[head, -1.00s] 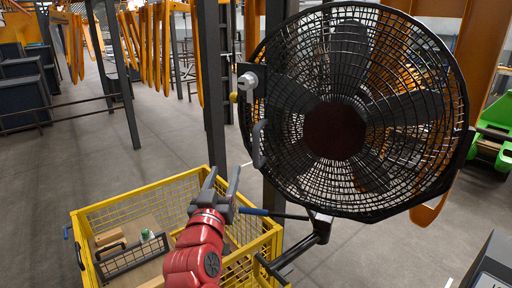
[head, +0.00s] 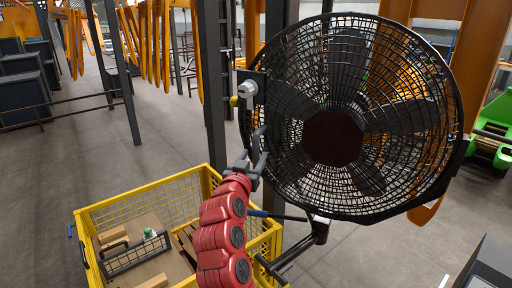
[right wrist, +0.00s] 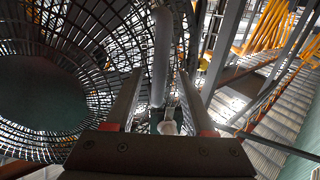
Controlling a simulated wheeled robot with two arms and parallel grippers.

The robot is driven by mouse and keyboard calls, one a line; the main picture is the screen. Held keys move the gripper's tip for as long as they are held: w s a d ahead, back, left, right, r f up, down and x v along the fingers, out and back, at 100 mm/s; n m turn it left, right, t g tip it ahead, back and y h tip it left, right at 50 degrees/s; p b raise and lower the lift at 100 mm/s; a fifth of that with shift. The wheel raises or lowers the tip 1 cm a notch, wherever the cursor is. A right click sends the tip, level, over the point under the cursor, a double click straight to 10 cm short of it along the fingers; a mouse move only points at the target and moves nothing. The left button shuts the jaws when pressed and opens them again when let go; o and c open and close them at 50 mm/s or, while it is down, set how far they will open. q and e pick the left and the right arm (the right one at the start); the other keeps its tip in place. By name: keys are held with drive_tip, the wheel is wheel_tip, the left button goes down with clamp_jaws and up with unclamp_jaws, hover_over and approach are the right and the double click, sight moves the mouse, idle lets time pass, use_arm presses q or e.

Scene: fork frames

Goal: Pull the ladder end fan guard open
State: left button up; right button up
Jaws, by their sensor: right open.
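The fan guard (head: 428,150) is a round black wire cage around a dark-hubbed fan, on the right of the head view. It also fills the left of the right wrist view (right wrist: 105,60). A dark upright handle (head: 257,138) is at its left edge, partly hidden by my right gripper (head: 253,160). In the right wrist view the handle shows as a grey bar (right wrist: 162,45) between the open fingers of that gripper (right wrist: 160,75). I cannot tell whether they touch it. A latch with a grey knob (head: 247,88) is above the handle. My left gripper is not in view.
A yellow mesh crate (head: 130,204) with boards and small items stands below, left of my arm. A dark post (head: 212,90) rises behind the guard's left side. Open floor lies at left. A green machine (head: 493,135) is at the far right.

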sight(255, 155)
drive_tip(key=shift+x, duration=1.6)
drive_tip(key=shift+f, duration=0.1)
clamp_jaws()
